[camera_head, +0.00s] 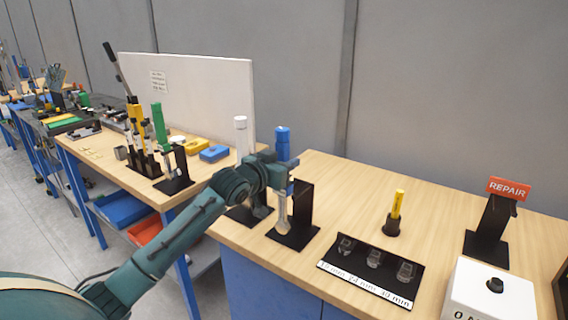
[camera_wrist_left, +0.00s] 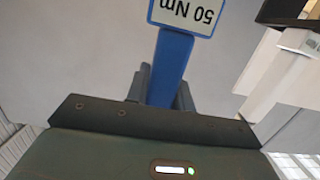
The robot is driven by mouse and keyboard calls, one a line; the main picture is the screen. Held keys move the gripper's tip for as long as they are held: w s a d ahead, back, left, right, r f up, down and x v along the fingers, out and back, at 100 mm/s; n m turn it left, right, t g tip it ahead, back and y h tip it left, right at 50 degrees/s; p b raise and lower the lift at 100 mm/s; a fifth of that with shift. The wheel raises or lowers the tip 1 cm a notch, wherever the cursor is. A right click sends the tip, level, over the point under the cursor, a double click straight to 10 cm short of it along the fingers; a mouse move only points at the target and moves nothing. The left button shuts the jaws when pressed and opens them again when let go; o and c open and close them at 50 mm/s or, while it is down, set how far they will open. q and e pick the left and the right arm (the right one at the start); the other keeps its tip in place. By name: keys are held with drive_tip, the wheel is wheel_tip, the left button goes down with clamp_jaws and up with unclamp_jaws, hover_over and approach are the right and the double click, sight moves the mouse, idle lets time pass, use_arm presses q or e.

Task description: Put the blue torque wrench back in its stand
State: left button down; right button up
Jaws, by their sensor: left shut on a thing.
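The blue torque wrench (camera_head: 283,137) is upright, with its blue handle up and its metal lower end hanging at the black stand (camera_head: 302,205). My left gripper (camera_head: 284,167) is shut on the wrench below the top of its handle. In the left wrist view the blue handle (camera_wrist_left: 170,62) with a "50 Nm" label shows between the two fingers (camera_wrist_left: 163,88). The lower end of the wrench overlaps the stand in the head view; I cannot tell whether it touches or rests in it. My right gripper is not in view.
A white-handled wrench (camera_head: 240,130) stands just left, partly behind my arm. Green (camera_head: 159,125) and yellow wrenches stand further left. To the right are a black socket tray (camera_head: 372,264), a yellow tool (camera_head: 397,205) in a holder, a REPAIR sign (camera_head: 508,188) and a white box (camera_head: 490,295).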

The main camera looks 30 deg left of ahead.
use_arm(q)
drive_tip(key=shift+w+r, duration=0.25)
drive_tip(key=shift+w, duration=0.3)
drive_tip(key=shift+w+d+p, duration=0.15)
drive_tip(key=shift+w+p, duration=0.15)
drive_tip(key=shift+w, duration=1.25)
drive_tip(key=shift+p, duration=0.35)
drive_tip(key=shift+f+b, duration=0.35)
drive_tip(key=shift+f, duration=0.55)
idle(1.1)
